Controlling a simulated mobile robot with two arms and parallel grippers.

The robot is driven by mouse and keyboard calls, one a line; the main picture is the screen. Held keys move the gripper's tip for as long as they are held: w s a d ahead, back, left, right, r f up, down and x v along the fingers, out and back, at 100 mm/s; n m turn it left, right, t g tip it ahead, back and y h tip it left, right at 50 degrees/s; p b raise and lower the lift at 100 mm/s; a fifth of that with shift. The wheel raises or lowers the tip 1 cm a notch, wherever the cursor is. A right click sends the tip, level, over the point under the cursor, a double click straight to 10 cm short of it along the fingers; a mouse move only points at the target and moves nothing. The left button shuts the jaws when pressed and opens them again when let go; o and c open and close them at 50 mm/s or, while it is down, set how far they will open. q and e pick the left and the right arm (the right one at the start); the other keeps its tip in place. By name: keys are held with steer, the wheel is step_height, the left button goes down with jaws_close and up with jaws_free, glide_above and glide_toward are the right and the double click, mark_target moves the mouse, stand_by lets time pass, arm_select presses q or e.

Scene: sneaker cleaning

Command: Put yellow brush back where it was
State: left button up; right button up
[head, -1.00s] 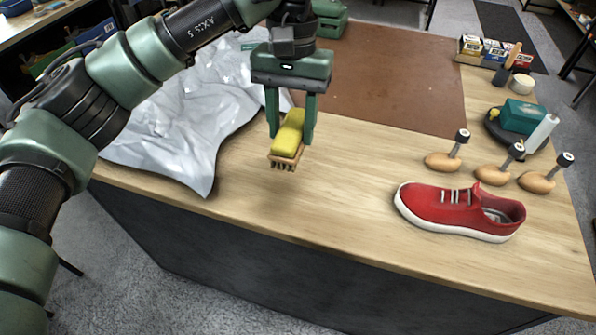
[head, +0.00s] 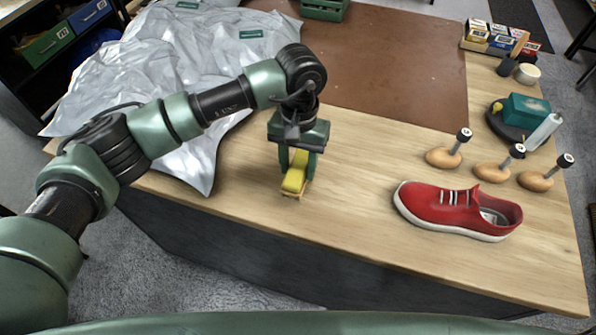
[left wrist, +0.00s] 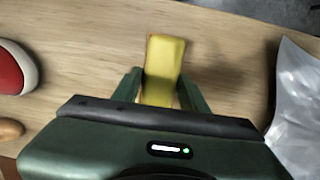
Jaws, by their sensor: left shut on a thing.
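The yellow brush (head: 295,181) is between the fingers of my left gripper (head: 297,166), bristles facing down, low at or just above the wooden table. I cannot tell whether the bristles touch the wood. In the left wrist view the brush's yellow back (left wrist: 165,62) sticks out past the two fingers of the left gripper (left wrist: 160,90), which are shut on it. A red sneaker (head: 455,210) with a white sole lies to the right of the brush on the table. My right gripper is not in view.
A crumpled silver sheet (head: 180,60) lies left of the brush. Several wooden shoe-tree-like pieces (head: 492,172) stand behind the sneaker. A brown mat (head: 400,60) covers the table's back. The wooden table (head: 350,190) is bare between brush and sneaker.

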mark_target(298, 178)
arm_select(q)
steer(key=shift+f, duration=0.25)
steer(key=shift+s+f, duration=0.1)
steer(key=shift+f, duration=0.2)
step_height(298, 178, down, 3)
steer(key=shift+f+p, duration=0.2)
steer(key=shift+p, duration=0.55)
steer(key=shift+f, duration=0.1)
steer(key=o, duration=1.2)
